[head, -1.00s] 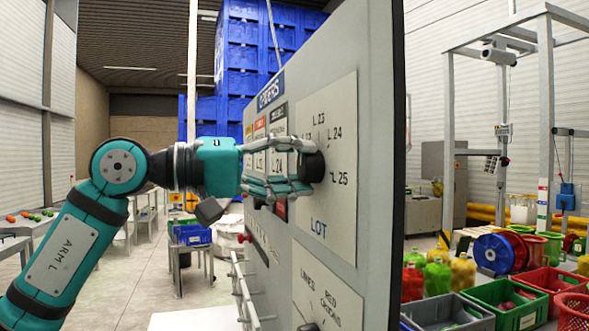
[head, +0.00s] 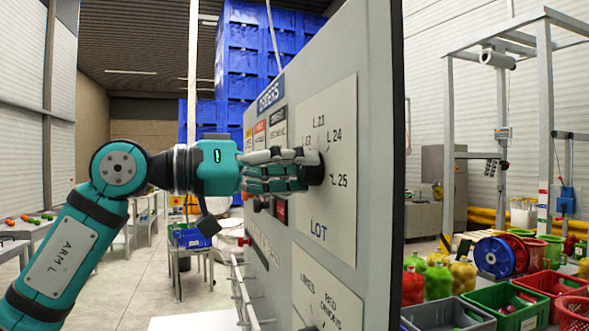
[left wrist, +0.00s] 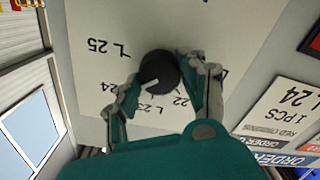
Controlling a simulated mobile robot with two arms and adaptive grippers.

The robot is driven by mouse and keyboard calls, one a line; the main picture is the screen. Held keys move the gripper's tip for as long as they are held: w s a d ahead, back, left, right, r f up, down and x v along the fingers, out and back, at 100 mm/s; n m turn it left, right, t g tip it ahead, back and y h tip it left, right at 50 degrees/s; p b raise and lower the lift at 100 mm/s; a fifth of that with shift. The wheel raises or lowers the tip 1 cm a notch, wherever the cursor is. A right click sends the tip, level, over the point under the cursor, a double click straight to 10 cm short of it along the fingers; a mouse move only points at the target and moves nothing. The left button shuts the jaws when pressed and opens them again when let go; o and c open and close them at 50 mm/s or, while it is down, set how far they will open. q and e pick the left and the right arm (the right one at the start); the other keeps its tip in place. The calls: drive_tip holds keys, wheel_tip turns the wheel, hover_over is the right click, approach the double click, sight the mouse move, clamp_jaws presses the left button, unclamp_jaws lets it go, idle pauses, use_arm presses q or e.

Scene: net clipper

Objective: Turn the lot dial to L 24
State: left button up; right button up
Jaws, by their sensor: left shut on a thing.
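The lot dial is a round black knob (head: 313,168) on a pale plate (head: 340,205) marked LOT, with L 23, L 24 and L 25 printed around it. My left gripper (head: 303,166) reaches it from the left, and its fingers are shut on the knob. In the left wrist view the fingers lie on both sides of the knob (left wrist: 160,72). The knob's white pointer line slants to the lower left there, roughly toward L 24 (left wrist: 110,110); I cannot tell exact alignment. The fingers partly cover the labels. My right gripper is out of view.
The dial is on a tall grey panel (head: 372,120). A second plate (head: 325,290) with another dial sits below, and a rail (head: 240,290) sticks out at the panel's lower left. An order card (left wrist: 285,112) shows L 24. Crates (head: 500,315) and spools stand at right.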

use_arm(q)
drive_tip(key=shift+f, duration=0.25)
drive_tip(key=o, duration=1.2)
drive_tip(key=shift+r, duration=0.1)
drive_tip(key=v, duration=1.2)
drive_tip(key=shift+r, duration=0.1)
